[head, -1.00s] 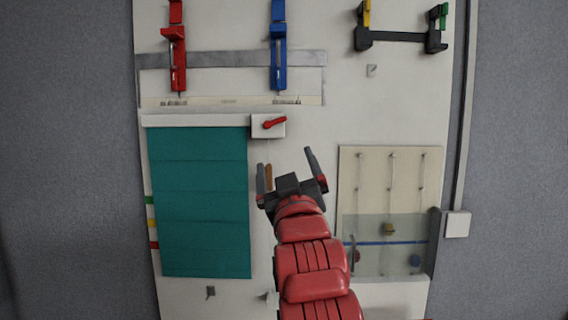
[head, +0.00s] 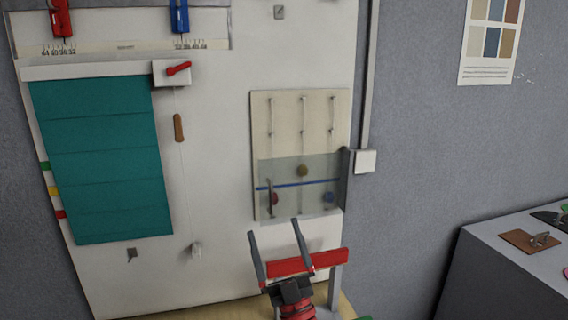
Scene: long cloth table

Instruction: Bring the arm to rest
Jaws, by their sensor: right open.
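My right gripper (head: 273,245) shows at the bottom centre of the head view, its two grey fingers spread apart with nothing between them. It is in front of the lower part of the white board (head: 215,180), below the beige panel (head: 262,130). The red links of my right arm run down out of the picture below it. My left gripper is not in view.
A teal blind (head: 103,160) hangs on the board, with a red-handled switch (head: 178,69) and a wooden toggle (head: 178,128) on a cord beside it. A red bar (head: 330,258) stands by the gripper. A grey table (head: 510,270) is at the right.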

